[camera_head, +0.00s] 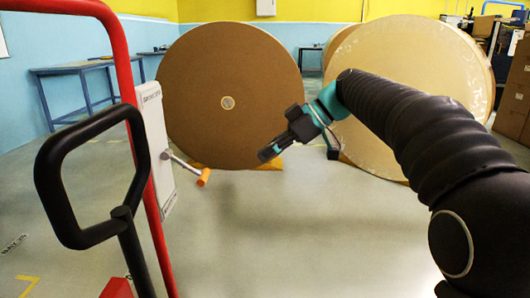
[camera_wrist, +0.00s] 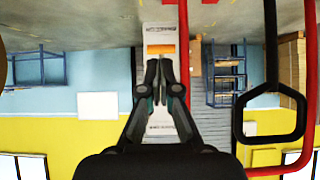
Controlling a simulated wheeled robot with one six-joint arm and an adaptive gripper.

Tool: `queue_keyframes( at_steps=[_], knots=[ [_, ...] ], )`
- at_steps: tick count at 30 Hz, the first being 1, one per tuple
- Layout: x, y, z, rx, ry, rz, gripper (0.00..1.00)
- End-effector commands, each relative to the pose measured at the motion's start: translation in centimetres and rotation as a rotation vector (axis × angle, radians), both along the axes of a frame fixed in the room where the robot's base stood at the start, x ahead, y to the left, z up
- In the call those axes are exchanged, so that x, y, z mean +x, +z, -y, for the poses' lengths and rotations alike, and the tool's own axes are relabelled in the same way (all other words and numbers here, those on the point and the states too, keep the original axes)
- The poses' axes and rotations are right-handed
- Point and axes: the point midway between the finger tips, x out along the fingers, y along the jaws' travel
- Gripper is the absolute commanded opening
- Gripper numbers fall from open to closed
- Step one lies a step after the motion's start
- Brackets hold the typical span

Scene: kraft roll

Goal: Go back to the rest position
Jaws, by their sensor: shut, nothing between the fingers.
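My gripper (camera_head: 268,153) is at the end of my raised arm in the head view, in front of the lower right part of the left kraft roll. In the wrist view my gripper (camera_wrist: 159,65) has its two dark fingers drawn together, with nothing held. The left kraft roll (camera_head: 215,75) is a large brown disc standing on its edge, with a pale core at its centre. A second, paler roll (camera_head: 425,60) stands to the right, partly hidden by my arm. I cannot tell the distance between the gripper and the rolls.
A red tubular frame (camera_head: 125,70) with a black loop handle (camera_head: 45,180) stands at left. A white box (camera_head: 155,140) is beside it, with an orange-ended rod (camera_head: 203,178). A blue table (camera_head: 85,68) is behind. Cardboard boxes (camera_head: 515,90) stand at right. The middle floor is clear.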

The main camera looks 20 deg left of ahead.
Motion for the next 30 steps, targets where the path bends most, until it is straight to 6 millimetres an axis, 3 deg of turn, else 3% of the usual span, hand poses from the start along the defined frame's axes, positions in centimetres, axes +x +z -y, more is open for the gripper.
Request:
queue_keyframes(
  at_steps=[5, 10, 14, 17, 23, 30],
  knots=[
    [0.0, 0.0, 0.0, -0.005, -0.017, -0.020, 0.00],
    [1.0, -0.5, 0.1, -0.047, -0.170, -0.125, 0.00],
    [2.1, -4.6, 1.2, -0.155, -0.370, -0.270, 0.00],
    [1.8, -7.7, 2.8, -0.246, -0.536, -0.366, 0.00],
    [-1.4, -11.4, 9.2, -0.401, -0.918, -0.487, 0.00],
    [-7.5, -13.2, 17.9, -0.476, -1.313, -0.509, 0.00]
  ],
)
